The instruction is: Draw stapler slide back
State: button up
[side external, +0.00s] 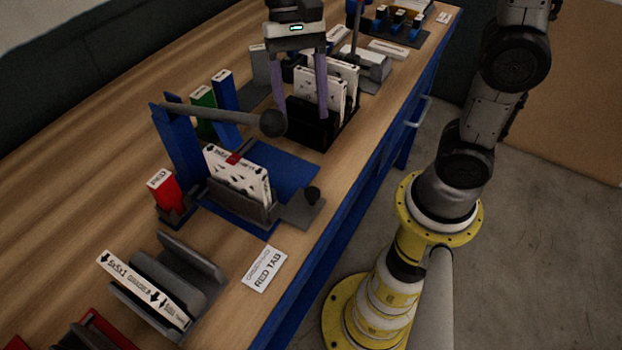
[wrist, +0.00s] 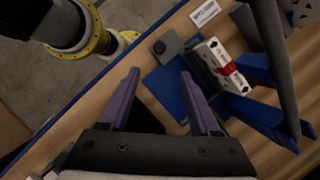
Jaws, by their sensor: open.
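The stapler is a blue station with a blue upright (side external: 176,140) and a long grey lever (side external: 215,115) ending in a dark ball. On its blue base (side external: 285,170), a grey slide (side external: 298,208) with a black knob stands at the front, beside a grey holder (side external: 240,203). A white boxed filter (side external: 238,172) with a red tab stands upright in the holder. In the wrist view the slide (wrist: 172,48) and filter (wrist: 224,66) lie beyond the fingertips. My gripper (side external: 287,102) is open, fingers down, by the black rack; nothing shows between its fingers (wrist: 159,75).
A black rack (side external: 310,130) with white filters stands close to my gripper. A RED TAB card (side external: 265,270) and grey tray (side external: 185,275) lie nearer the camera. The front table edge is blue.

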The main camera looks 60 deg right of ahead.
aim_at(312, 191)
jog(key=x, duration=1.4)
jog(key=shift+s+r, duration=0.1)
jog(key=shift+s, duration=0.05)
grip_shut()
dwell(1.0)
